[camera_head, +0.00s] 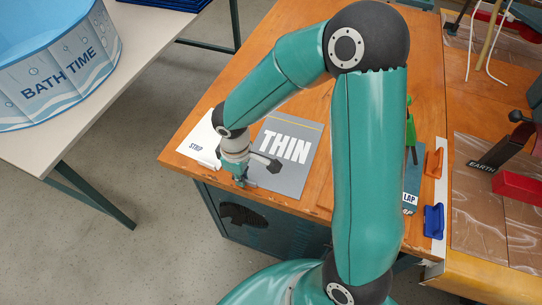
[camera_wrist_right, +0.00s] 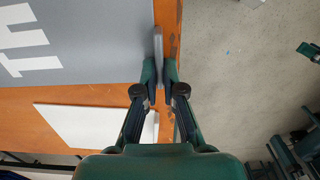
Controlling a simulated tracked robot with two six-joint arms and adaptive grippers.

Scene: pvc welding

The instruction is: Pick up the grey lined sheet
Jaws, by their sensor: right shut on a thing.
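The grey sheet (camera_head: 290,165), marked THIN with a thin orange line near its far edge, lies on the wooden table beside the white STRIP sheet (camera_head: 199,145). My right gripper (camera_head: 241,181) is down at its near left corner, by the table's front edge. In the right wrist view the grey sheet (camera_wrist_right: 95,45) fills the upper left. There my right gripper (camera_wrist_right: 158,75) is shut on a narrow grey piece at the sheet's edge. The sheet looks flat on the table; any lift cannot be told. My left gripper is not in view.
The wooden table (camera_head: 275,55) has bare room behind the sheets. A blue BATH TIME tub (camera_head: 60,60) stands on a pale table at left. Orange (camera_head: 433,163) and blue (camera_head: 433,221) holders line the right edge. My right arm hides part of the table.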

